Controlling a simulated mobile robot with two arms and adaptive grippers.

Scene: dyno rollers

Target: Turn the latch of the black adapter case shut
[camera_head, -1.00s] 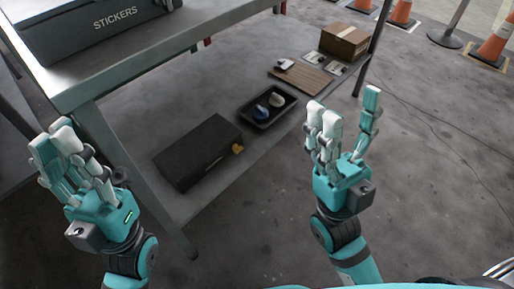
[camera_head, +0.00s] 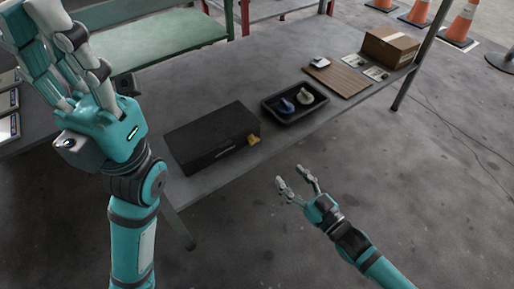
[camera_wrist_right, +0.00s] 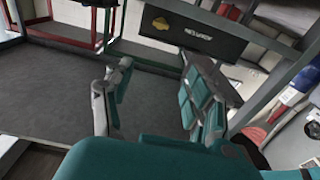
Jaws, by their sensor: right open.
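The black adapter case (camera_head: 212,137) lies closed on the grey table. Its yellow latch (camera_head: 253,139) sits on the front side near the right end. In the right wrist view the case (camera_wrist_right: 205,37) is at the top, with the latch (camera_wrist_right: 160,24) on its face. My right gripper (camera_head: 289,175) is open and empty, in front of the case and right of the latch, apart from both. Its spread fingers also show in the right wrist view (camera_wrist_right: 157,78). My left gripper (camera_head: 52,45) is raised at the upper left, cut by the frame edge and away from the case.
Right of the case stands a black tray (camera_head: 292,116) with a blue item (camera_head: 284,105) and a pale item (camera_head: 305,96). Farther right are a wooden board (camera_head: 337,80) and a cardboard box (camera_head: 390,46). The floor before the table is clear; orange cones stand behind.

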